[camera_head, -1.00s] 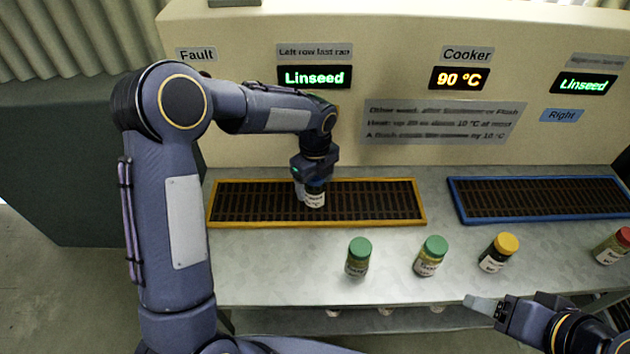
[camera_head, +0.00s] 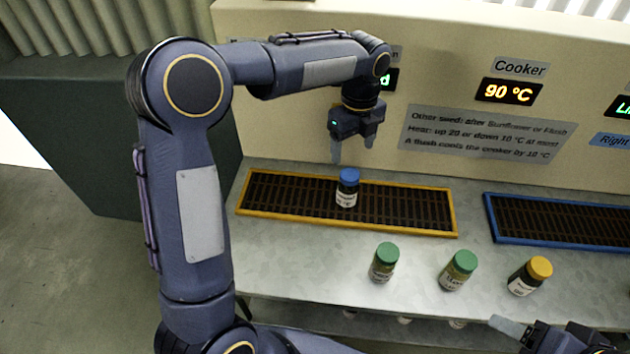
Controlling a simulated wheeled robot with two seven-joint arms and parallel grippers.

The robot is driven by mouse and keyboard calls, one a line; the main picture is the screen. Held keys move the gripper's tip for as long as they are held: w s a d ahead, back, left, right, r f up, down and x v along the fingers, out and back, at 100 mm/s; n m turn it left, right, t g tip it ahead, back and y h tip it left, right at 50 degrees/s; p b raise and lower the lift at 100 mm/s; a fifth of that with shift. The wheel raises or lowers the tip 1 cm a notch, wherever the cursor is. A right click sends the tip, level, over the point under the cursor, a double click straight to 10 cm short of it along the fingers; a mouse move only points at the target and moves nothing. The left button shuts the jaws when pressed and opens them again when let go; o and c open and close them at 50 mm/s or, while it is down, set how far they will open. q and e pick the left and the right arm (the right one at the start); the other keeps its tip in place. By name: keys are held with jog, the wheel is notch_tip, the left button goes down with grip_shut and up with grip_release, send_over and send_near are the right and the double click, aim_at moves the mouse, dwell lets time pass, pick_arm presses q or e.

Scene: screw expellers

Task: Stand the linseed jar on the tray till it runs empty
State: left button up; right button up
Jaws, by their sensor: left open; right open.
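A jar with a blue lid (camera_head: 347,188) stands upright on the yellow-framed slatted tray (camera_head: 262,205). Its white label is too small to read surely, so I cannot confirm that it is the linseed jar. My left gripper (camera_head: 352,152) is open and empty just above this jar, fingers pointing down and apart from the lid. A second slatted tray with a blue frame (camera_head: 491,218) lies to the right and is bare where it shows. My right gripper (camera_head: 508,326) is open at the lower right, partly cut off by the frame.
Two green-lidded jars (camera_head: 384,262) (camera_head: 459,271) and a yellow-lidded jar (camera_head: 530,276) stand on the metal counter in front of the trays. The panel behind shows Cooker 90 °C (camera_head: 508,91); my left arm hides most of the left display.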

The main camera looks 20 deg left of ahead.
pick_arm(q)
jog(key=s+a+r+n+t+h, duration=0.1)
jog(key=s+a+r+n, duration=0.25)
jog(key=s+n, duration=0.4)
jog(key=s+a+r+n+t+h, duration=0.1)
jog(key=s+a+r+n+t, duration=0.1)
jog(key=s+a+n, duration=0.5)
jog(key=s+d+f+n+t+h, duration=0.1)
jog(key=s+d+f+n, duration=0.1)
jog(key=s+n, duration=0.4)
jog(key=s+d+f+n+t, duration=0.1)
jog(key=s+d+f+n, duration=0.1)
jog(key=s+n, duration=0.4)
jog(key=shift+s+d+f+t+h, duration=0.15)
jog(key=shift+s+d+t+h, duration=0.2)
jog(key=shift+s, duration=0.4)
